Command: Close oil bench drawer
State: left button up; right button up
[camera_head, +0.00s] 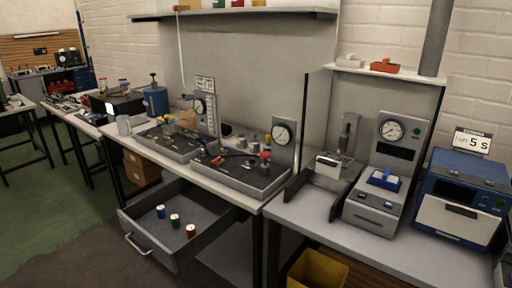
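The oil bench drawer (200,212) is pulled open below the long bench in the camera_head view. It is a grey box drawer with a metal bar handle (138,245) on its front, at the lower left. A blue can, a green can (175,221) and a red can (191,231) stand inside it. The oil bench top (205,172) lies above the drawer. Neither of my grippers shows in this view, so I cannot see their state or what they hold.
A second bench (315,214) with gauges and a blue machine (465,195) stands at the right. A yellow bin (317,270) is below it. Cardboard boxes (141,168) lie under the bench behind the drawer. The floor (80,215) left of the drawer is clear.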

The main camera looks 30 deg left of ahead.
aim_at(212, 215)
jog(key=i+j+u, duration=0.45)
jog(key=i+j, duration=0.15)
jog(key=i+j+u, duration=0.4)
jog(key=i, duration=0.25)
jog(key=j+u, duration=0.2)
jog(key=u, duration=0.15)
jog(key=k+j+u, duration=0.1)
jog(key=j+u, duration=0.35)
jog(key=u, duration=0.2)
